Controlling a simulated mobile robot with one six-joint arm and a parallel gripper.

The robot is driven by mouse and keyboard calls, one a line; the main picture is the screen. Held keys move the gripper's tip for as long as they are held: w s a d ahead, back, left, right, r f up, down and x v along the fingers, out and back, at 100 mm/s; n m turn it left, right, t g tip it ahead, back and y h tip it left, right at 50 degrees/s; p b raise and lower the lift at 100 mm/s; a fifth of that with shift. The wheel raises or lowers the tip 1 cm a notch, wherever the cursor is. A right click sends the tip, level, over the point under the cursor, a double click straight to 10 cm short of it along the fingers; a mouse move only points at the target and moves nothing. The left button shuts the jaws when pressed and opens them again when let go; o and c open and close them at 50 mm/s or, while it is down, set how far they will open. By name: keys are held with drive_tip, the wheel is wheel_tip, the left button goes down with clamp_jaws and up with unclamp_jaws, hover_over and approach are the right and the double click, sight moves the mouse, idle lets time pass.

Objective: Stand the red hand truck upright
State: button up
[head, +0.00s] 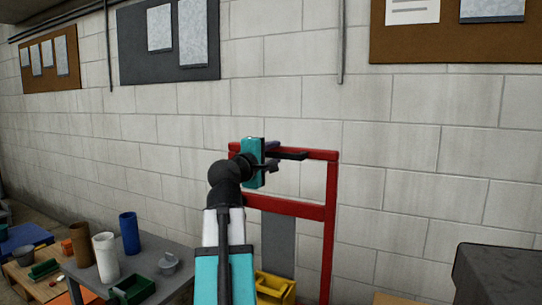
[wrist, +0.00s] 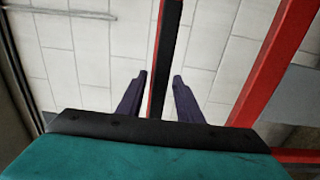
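The red hand truck (head: 331,230) is in the middle of the head view, close to the block wall. Its top bar, a lower crossbar, the right post and a grey panel show; its foot is out of view, and I cannot tell whether it leans. My gripper (head: 288,160) is at the top bar, left of its middle. In the wrist view a red bar with a dark side (wrist: 160,60) passes between the two fingers of my gripper (wrist: 159,78). The fingers are open, with a visible gap on each side of the bar.
A grey table (head: 178,255) at the lower left holds a blue cylinder (head: 130,233), a white cylinder (head: 106,257), a brown cylinder and a green bin (head: 133,289). A yellow bin (head: 275,287) is low behind my arm. A dark box-like thing (head: 500,270) stands at lower right.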

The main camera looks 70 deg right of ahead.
drive_tip(key=shift+a, duration=0.15)
drive_tip(key=w+a+b, duration=0.1)
drive_tip(key=a+b, duration=0.2)
drive_tip(key=a, duration=1)
drive_tip(key=shift+w+a+b, duration=0.2)
drive_tip(key=shift+w+b, duration=0.15)
drive_tip(key=shift+b, duration=0.05)
drive_tip(key=shift+f, duration=0.1)
